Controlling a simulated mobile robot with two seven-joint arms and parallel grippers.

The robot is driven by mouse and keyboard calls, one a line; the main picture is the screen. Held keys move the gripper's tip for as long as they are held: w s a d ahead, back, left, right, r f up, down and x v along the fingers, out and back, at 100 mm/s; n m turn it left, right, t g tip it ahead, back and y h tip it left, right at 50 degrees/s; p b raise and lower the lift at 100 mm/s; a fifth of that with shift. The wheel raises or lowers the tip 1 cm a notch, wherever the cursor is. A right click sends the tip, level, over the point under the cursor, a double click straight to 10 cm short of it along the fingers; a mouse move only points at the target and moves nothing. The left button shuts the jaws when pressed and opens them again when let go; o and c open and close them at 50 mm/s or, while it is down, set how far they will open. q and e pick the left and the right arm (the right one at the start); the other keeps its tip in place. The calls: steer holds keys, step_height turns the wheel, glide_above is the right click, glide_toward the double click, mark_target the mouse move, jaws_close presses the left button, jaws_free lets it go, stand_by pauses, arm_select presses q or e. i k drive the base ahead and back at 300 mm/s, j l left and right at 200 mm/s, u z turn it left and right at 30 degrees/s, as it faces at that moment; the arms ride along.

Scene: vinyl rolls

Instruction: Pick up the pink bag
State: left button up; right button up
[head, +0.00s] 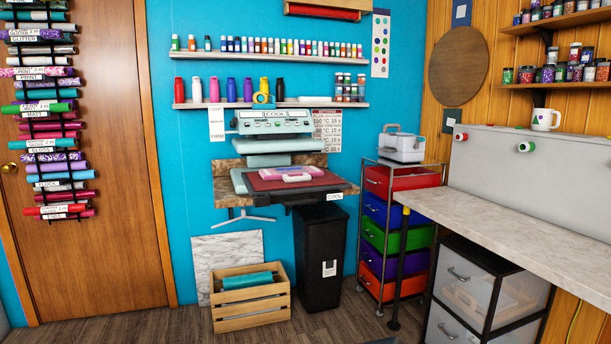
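A small pink item with a pale top (285,174) lies on the dark red pad of the heat press (262,186). It may be the pink bag, but it is too small in the head view to tell its shape clearly. The press's upper part (274,122) stands raised behind it. Nothing holds the item. Neither of my grippers is in view.
A black bin (320,262) stands below the press, beside a wooden crate (251,312) holding a teal roll. A drawer cart (398,235) and a pale counter (520,222) stand at the right. Vinyl rolls (45,110) hang on the door. Some floor in front is clear.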

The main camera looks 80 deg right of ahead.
mark_target(304, 173)
steer(key=z, duration=2.55)
